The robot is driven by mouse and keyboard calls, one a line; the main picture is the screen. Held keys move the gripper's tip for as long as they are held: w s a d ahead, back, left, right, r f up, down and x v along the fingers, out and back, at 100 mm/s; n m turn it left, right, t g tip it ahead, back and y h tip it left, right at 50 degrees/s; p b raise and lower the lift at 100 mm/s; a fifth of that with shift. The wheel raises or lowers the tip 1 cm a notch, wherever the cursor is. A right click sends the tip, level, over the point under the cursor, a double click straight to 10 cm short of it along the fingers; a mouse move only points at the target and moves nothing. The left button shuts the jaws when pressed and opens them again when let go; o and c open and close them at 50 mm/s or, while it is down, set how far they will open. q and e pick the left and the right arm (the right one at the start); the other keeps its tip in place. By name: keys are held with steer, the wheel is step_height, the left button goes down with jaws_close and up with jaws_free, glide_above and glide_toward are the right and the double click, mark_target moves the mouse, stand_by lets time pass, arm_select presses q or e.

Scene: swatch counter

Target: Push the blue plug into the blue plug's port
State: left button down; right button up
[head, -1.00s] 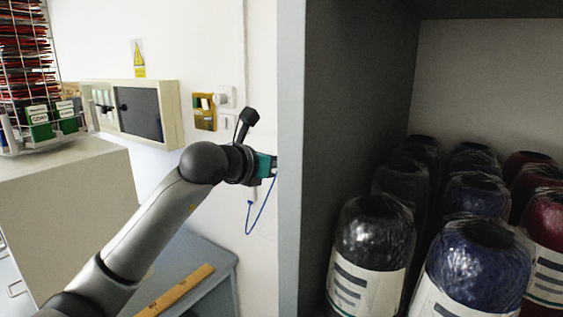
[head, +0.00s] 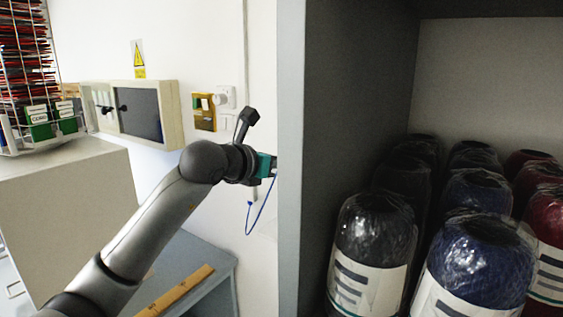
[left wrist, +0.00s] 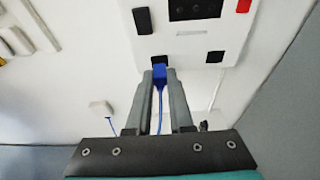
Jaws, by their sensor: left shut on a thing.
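My left gripper (left wrist: 160,76) is shut on the blue plug (left wrist: 160,78), whose blue cable runs back between the fingers. A black square port (left wrist: 159,61) in the white panel (left wrist: 183,40) lies directly in front of the plug's tip. I cannot tell whether the tip is touching it or inside it. In the head view my left gripper (head: 271,166) is at the wall, partly hidden behind the grey cabinet edge. The blue cable (head: 262,212) hangs in a loop below it. The plug is hidden in the head view. My right gripper is not in view.
The panel also has black sockets (left wrist: 143,20) (left wrist: 215,56), a dark block (left wrist: 195,9) and a red part (left wrist: 243,6). A grey cabinet side (head: 291,150) stands close right of my left gripper. Wrapped rolls (head: 478,262) fill the shelf. A wooden ruler (head: 178,291) lies on a grey table.

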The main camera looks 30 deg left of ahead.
arm_select(q)
steer(key=shift+b, duration=0.3)
steer(key=shift+w, duration=0.55)
stand_by(0.4)
steer(key=c, duration=0.7)
jaws_free()
steer(key=shift+b+v, duration=2.15)
steer(key=shift+v, duration=5.45)
